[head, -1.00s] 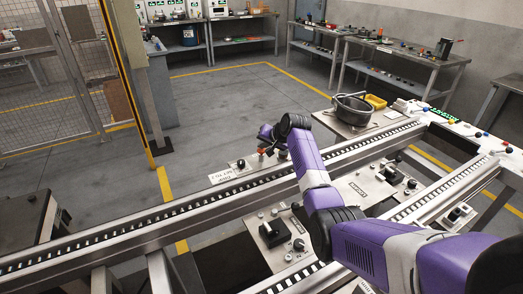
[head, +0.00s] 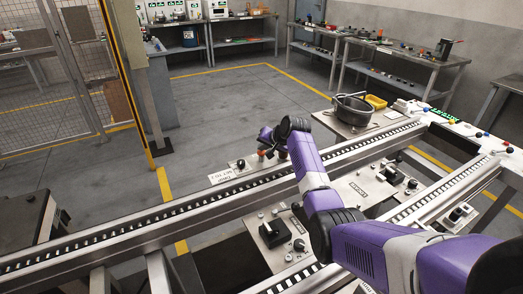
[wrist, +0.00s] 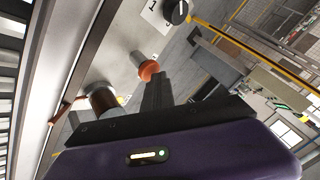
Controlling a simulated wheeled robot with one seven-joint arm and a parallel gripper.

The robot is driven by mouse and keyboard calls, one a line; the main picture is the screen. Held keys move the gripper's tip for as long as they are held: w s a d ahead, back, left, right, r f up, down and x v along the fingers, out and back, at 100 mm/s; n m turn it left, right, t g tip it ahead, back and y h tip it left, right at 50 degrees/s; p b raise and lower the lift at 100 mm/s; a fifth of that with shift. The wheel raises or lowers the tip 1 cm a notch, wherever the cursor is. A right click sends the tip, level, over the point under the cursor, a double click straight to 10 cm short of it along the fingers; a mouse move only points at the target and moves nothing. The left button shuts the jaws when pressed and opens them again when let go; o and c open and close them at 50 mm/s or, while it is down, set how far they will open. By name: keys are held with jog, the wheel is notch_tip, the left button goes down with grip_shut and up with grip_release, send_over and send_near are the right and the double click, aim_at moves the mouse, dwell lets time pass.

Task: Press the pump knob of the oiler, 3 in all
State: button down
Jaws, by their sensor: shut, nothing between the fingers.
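The orange-red pump knob (wrist: 149,70) stands on a short metal stem on a light panel in the wrist view. In the head view it is a small orange spot (head: 262,153) beyond the far rail. My gripper (wrist: 158,82) has its dark fingers shut and empty, with the tips at the knob. I cannot tell whether they touch it or overlap it in the picture. In the head view my gripper (head: 269,146) is small and partly hidden by my wrist. A brown cylinder (wrist: 103,99), perhaps the oiler's reservoir, stands beside the knob, with a copper-coloured rod.
A black rotary knob (wrist: 176,12) sits on the panel by a numbered white label (head: 222,175). A long roller rail (head: 130,223) runs in front of the panel. A grey pot (head: 354,108) and yellow tray (head: 375,102) stand to the right. Open floor lies beyond.

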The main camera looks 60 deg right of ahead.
aim_at(263, 153)
dwell(0.4)
jog(key=shift+r+p, duration=1.15)
jog(key=shift+r, duration=0.1)
notch_tip(263, 153, up, 5)
jog(key=p, duration=0.4)
jog(key=shift+r+p, duration=0.1)
jog(key=shift+p, duration=0.2)
dwell(1.9)
notch_tip(263, 153, up, 4)
jog(key=p, duration=0.5)
jog(key=shift+f, duration=0.3)
